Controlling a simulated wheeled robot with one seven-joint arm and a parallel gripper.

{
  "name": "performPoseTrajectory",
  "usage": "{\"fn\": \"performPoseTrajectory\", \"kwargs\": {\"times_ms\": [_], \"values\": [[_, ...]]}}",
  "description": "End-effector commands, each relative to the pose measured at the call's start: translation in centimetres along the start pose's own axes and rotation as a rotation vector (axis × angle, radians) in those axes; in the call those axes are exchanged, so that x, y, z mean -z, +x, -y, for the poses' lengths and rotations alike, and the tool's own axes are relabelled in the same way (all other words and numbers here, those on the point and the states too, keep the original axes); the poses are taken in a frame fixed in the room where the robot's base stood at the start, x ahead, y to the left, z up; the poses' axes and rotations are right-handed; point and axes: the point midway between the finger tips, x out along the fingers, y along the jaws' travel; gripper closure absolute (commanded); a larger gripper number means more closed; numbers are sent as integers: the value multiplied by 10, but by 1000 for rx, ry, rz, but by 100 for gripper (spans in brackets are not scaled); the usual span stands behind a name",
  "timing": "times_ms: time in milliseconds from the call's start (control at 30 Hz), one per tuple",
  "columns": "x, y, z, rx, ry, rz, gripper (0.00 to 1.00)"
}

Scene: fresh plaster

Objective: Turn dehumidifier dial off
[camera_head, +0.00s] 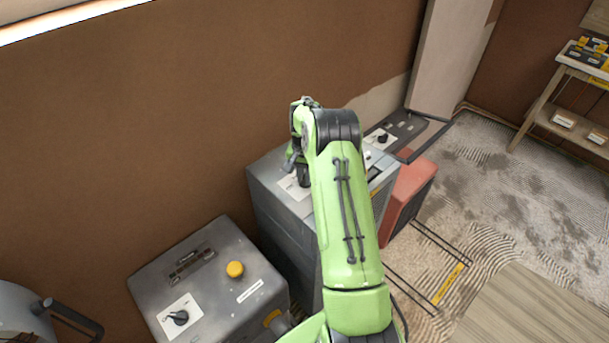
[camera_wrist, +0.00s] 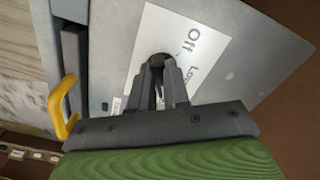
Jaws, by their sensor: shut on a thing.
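A grey machine (camera_head: 268,210) stands against the brown wall, under my arm; I take it for the dehumidifier. Its white label plate (camera_head: 291,188) is partly covered by my arm. In the wrist view the plate (camera_wrist: 200,45) reads "Off" and "Low". The dark dial (camera_wrist: 157,59) sits on the plate, mostly hidden between my fingers. My gripper (camera_wrist: 160,70) is shut on it, pointing down at the machine's top. Where the dial points cannot be made out.
Another grey machine (camera_head: 205,285) with a yellow button (camera_head: 235,269) and its own dial (camera_head: 179,318) stands front left. A red machine (camera_head: 408,190) stands behind on the right. A shelf rack (camera_head: 565,110) is at the far right. The floor at right is open.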

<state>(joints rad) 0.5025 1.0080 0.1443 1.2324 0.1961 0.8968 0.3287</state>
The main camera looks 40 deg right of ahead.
Motion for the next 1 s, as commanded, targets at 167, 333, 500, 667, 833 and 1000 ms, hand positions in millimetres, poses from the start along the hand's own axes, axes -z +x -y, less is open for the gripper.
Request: {"fn": "performPoseTrajectory", "kwargs": {"times_ms": [167, 333, 500, 667, 833, 1000], "values": [[0, 0, 0, 0, -21, -1, 100], [0, 0, 0, 0, -90, -1, 100], [0, 0, -1, 0, -211, -2, 100], [1, 0, -3, 0, -357, -2, 100], [1, 0, -4, 0, -520, -1, 100], [2, 0, -5, 0, -682, -2, 100]]}}
